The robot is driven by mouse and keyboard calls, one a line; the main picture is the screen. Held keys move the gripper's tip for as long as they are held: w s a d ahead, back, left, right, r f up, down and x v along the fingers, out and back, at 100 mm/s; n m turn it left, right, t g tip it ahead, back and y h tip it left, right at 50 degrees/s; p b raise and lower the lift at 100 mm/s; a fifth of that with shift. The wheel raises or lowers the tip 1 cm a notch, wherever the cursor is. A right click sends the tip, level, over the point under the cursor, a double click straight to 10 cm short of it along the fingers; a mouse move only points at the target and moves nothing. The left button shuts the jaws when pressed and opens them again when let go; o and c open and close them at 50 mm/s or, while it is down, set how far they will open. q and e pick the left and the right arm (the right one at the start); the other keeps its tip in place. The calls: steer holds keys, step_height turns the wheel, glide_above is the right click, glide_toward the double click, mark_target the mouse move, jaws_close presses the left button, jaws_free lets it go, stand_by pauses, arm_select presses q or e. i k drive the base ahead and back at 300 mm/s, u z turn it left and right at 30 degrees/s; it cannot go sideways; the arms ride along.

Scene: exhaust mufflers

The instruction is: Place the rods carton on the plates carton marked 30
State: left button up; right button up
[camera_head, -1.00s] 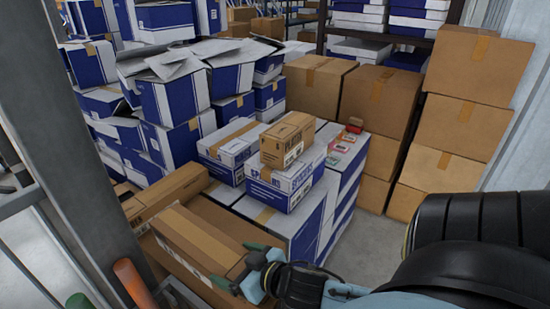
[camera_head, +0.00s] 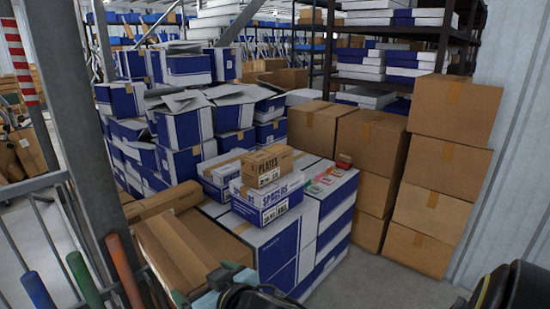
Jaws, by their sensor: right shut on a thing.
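The plates carton (camera_head: 268,167), a small brown box with "PLATES" printed on it, lies on a white and blue carton marked "SPACERS" (camera_head: 266,200). The number on its label is too small to read surely. A long brown carton with a tape strip (camera_head: 180,248), likely the rods carton, is at the lower left. Its lettering is not readable here. My right gripper (camera_head: 205,293) is at its near right end at the bottom edge, shut on it; the fingertips are partly cut off. My left gripper is not in view.
Another long brown carton (camera_head: 165,201) lies behind the held one. White and blue boxes (camera_head: 285,236) form the stack under the small cartons, with small red and green items (camera_head: 325,180) on top. Brown boxes (camera_head: 440,180) stand at the right. A grey post (camera_head: 85,130) is at the left.

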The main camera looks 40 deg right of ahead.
mark_target(269, 152)
steer(key=k, duration=0.85)
steer(key=z, duration=1.75)
steer(key=i, duration=1.45)
steer(key=u, duration=1.7)
steer(key=i, duration=0.55)
steer(key=u, duration=0.05)
